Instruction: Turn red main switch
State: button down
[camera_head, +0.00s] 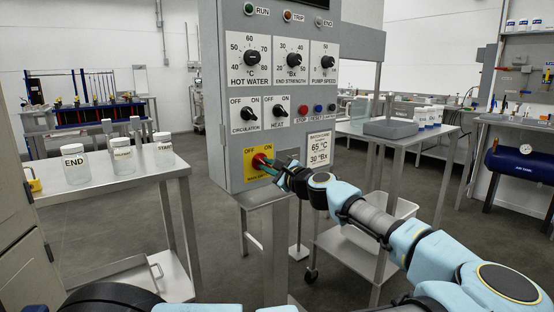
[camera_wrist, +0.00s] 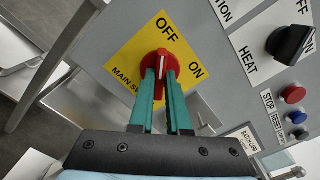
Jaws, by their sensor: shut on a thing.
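The red main switch (camera_wrist: 162,54) is a rotary knob with a white line, on a yellow plate (camera_wrist: 133,60) marked OFF and ON. In the wrist view the white line points up toward the OFF word. In the head view the switch (camera_head: 259,160) sits low on the front of the grey control panel (camera_head: 229,108). My gripper (camera_wrist: 160,75) has two teal fingers closed on the knob from either side. They hide part of the knob and the plate's lower lettering. In the head view my gripper (camera_head: 270,164) reaches the switch from the right.
Black CIRCULATION (camera_head: 248,113) and HEAT (camera_head: 281,111) knobs sit above the switch. A steel table (camera_head: 105,178) with jars stands left. A wheeled steel cart (camera_head: 352,250) stands right.

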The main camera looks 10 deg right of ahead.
jog(key=shift+r+m+p, duration=0.2)
jog(key=shift+m+p, duration=0.3)
jog(key=shift+p, duration=0.35)
jog(key=shift+f+m+p, duration=0.2)
jog(key=shift+m+p, duration=0.2)
jog(key=shift+m, duration=0.1)
